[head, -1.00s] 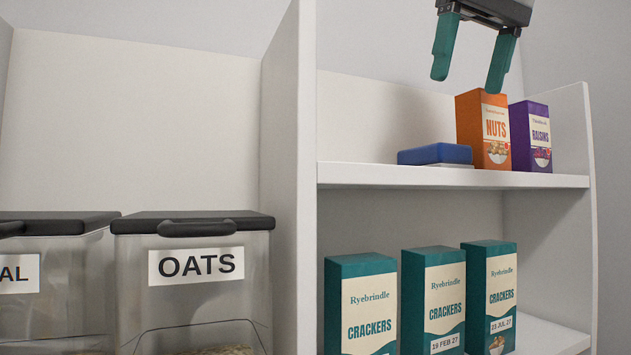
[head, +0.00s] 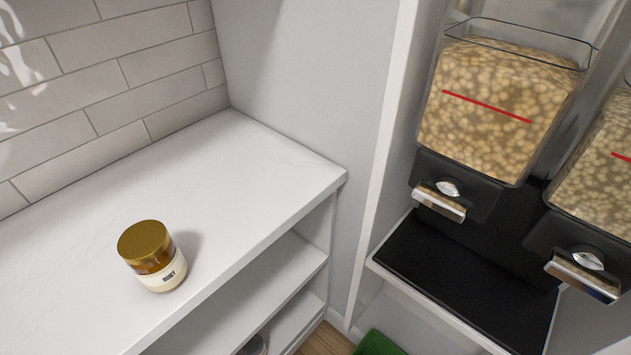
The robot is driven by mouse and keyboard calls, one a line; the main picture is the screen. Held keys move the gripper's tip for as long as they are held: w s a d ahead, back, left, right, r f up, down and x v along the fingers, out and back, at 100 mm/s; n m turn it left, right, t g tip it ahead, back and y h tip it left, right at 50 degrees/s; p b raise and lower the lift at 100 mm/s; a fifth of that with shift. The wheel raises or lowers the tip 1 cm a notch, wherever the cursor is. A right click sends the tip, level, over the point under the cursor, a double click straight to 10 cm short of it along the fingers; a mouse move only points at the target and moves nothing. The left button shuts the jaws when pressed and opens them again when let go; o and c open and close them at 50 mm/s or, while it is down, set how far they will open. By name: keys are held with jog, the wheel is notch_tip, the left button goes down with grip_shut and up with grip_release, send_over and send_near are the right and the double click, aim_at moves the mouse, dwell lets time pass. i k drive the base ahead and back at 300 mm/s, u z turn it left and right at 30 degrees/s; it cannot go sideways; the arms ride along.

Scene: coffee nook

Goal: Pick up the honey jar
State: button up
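The honey jar (head: 155,258) stands upright on the white countertop (head: 232,170), near its front edge. It has a gold lid, amber contents and a cream label reading HONEY. Nothing touches it. My gripper is outside the head view, so its distance from the jar and its state do not show.
Open shelves (head: 265,295) lie below the countertop. A white side panel (head: 385,150) stands right of it. Beyond are clear dispensers (head: 500,105) with metal spouts over a black tray (head: 460,285). A green object (head: 379,343) is low at the bottom. The countertop around the jar is clear.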

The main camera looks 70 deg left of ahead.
aim_at(147, 247)
jog(key=u, duration=1.9)
